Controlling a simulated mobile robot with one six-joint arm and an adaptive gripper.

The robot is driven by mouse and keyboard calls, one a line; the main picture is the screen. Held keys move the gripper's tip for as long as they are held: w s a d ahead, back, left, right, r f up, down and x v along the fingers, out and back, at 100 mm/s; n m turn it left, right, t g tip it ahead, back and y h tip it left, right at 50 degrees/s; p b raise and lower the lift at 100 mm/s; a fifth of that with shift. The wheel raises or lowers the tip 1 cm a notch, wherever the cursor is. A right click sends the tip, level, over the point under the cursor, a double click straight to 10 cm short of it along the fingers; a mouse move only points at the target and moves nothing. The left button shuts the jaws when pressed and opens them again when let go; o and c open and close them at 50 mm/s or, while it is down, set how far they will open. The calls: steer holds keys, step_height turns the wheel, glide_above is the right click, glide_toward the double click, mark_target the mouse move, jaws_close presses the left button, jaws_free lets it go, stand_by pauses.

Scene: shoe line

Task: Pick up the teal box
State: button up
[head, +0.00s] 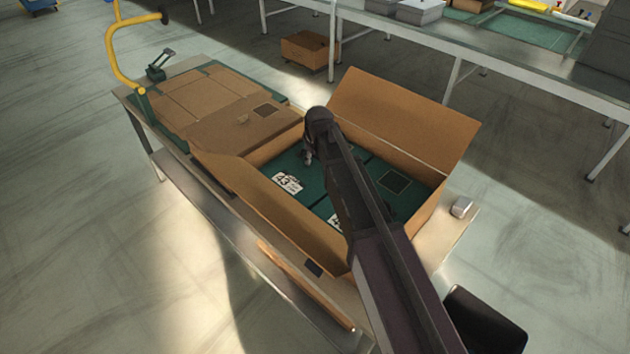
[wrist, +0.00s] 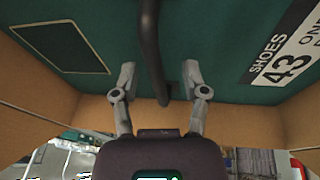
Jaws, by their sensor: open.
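Teal boxes lie side by side inside an open cardboard carton (head: 262,182). The left teal box (head: 288,161) carries a white label with 43. Another teal box (head: 408,203) with a dark square patch lies to its right, partly hidden by my arm. In the wrist view a teal surface (wrist: 222,45) with a "SHOES 43" label and a dark square fills the top. My gripper (wrist: 159,76) is open and empty, its two fingers apart in front of that teal surface. In the head view my gripper (head: 308,155) is inside the carton, mostly hidden by my arm.
The carton's flaps stand open around it, the large far flap (head: 400,118) highest. A yellow tube handle (head: 118,55) rises at the bench's left end. A long table (head: 490,70) stands behind.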

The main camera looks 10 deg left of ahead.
stand_by(0.5)
jaws_close()
